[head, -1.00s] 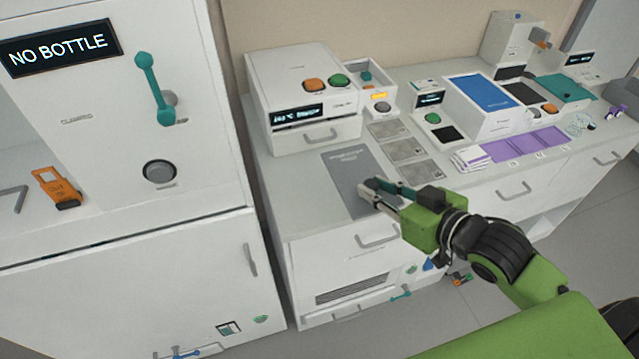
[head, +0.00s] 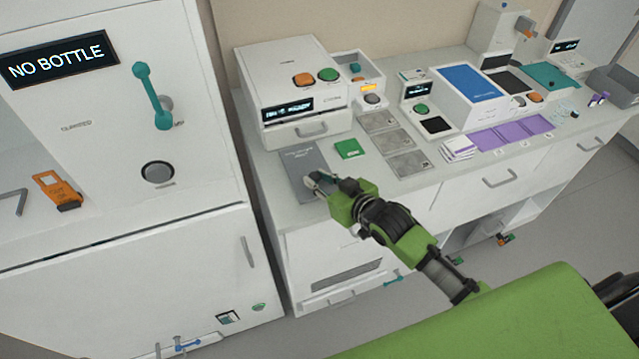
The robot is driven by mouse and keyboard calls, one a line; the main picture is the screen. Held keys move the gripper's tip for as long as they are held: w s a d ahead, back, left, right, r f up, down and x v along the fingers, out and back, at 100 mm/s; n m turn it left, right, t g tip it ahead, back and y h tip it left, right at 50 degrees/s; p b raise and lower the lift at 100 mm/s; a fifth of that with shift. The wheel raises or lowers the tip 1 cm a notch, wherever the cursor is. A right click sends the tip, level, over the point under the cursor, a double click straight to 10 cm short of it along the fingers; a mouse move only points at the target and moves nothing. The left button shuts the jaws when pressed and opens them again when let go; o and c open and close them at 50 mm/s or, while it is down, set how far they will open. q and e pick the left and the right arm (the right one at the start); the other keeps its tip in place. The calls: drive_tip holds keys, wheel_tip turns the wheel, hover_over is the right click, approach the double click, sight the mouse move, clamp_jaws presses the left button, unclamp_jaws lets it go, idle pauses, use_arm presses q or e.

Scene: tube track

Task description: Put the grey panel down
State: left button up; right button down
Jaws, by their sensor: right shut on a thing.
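The grey panel (head: 301,168) is a flat, dark grey rectangle with small print, at the left end of the white counter in the head view. My right gripper (head: 318,182) is shut on its near right edge, and the fingers cover that corner. The panel lies flat at or just above the counter top; I cannot tell whether it touches. A green square (head: 348,148) shows uncovered to the right of the panel. My left gripper is not in view.
A white device (head: 290,95) with orange and green buttons stands behind the panel. Several grey plates (head: 393,141) lie to the right of the green square. A tall white cabinet (head: 110,150) with a "NO BOTTLE" display stands on the left. The counter's front edge runs close by the panel.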

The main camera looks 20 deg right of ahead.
wheel_tip(320, 180, down, 2)
drive_tip(key=c, duration=1.8)
unclamp_jaws()
drive_tip(key=shift+s, duration=0.1)
drive_tip(key=shift+d, duration=0.1)
drive_tip(key=shift+b+v, duration=0.75)
drive_tip(key=shift+v, duration=5.25)
